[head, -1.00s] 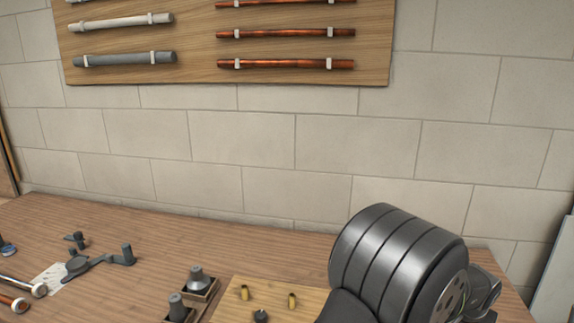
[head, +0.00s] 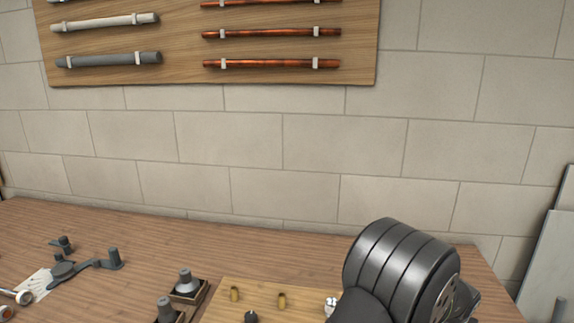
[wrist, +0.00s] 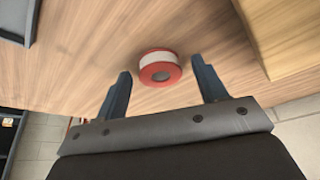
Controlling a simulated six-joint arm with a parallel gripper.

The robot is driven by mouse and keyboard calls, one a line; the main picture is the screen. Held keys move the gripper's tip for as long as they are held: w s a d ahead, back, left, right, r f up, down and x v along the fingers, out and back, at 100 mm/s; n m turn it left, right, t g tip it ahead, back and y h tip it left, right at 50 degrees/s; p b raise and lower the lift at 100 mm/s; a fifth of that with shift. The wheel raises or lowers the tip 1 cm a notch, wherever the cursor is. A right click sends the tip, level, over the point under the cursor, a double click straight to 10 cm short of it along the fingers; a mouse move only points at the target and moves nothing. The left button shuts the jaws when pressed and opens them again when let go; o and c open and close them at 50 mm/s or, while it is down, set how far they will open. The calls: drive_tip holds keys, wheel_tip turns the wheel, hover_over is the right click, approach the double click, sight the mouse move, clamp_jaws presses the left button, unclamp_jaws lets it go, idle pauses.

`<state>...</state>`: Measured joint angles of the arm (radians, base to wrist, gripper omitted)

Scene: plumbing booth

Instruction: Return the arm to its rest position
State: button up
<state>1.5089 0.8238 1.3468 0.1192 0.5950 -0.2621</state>
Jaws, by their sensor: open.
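My gripper (wrist: 163,92) is open in the wrist view, its two dark fingers spread apart with nothing held between them. Beyond the fingertips a red and white tape roll (wrist: 160,70) lies on the wooden tabletop, apart from both fingers. In the head view my dark arm shows at the lower right over the bench (head: 150,230), and the gripper's fingers are not visible there.
A light wooden board (head: 268,310) with brass pegs lies at the front. Fittings in dark holders (head: 185,285) stand left of it. Grey parts (head: 85,266) lie at the left. A pipe panel (head: 180,75) hangs on the wall. The bench's back middle is clear.

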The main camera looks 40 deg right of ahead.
wheel_tip(320, 180, up, 5)
drive_tip(key=shift+d+f, duration=0.1)
drive_tip(key=shift+f, duration=0.05)
drive_tip(key=s+a+r, duration=0.5)
drive_tip(key=s+r, duration=0.2)
drive_tip(key=s, duration=0.4)
drive_tip(key=w+a+n, duration=0.1)
drive_tip(key=w+a, duration=0.2)
drive_tip(key=w, duration=0.9)
drive_tip(key=w+a+n, duration=0.1)
drive_tip(key=w+a, duration=0.2)
drive_tip(key=w, duration=0.8)
drive_tip(key=w+a+r+n+t, duration=0.1)
drive_tip(key=w+a+n, duration=0.1)
drive_tip(key=w+a, duration=1.1)
drive_tip(key=w, duration=0.3)
drive_tip(key=shift+w+t, duration=0.2)
drive_tip(key=shift+t, duration=0.2)
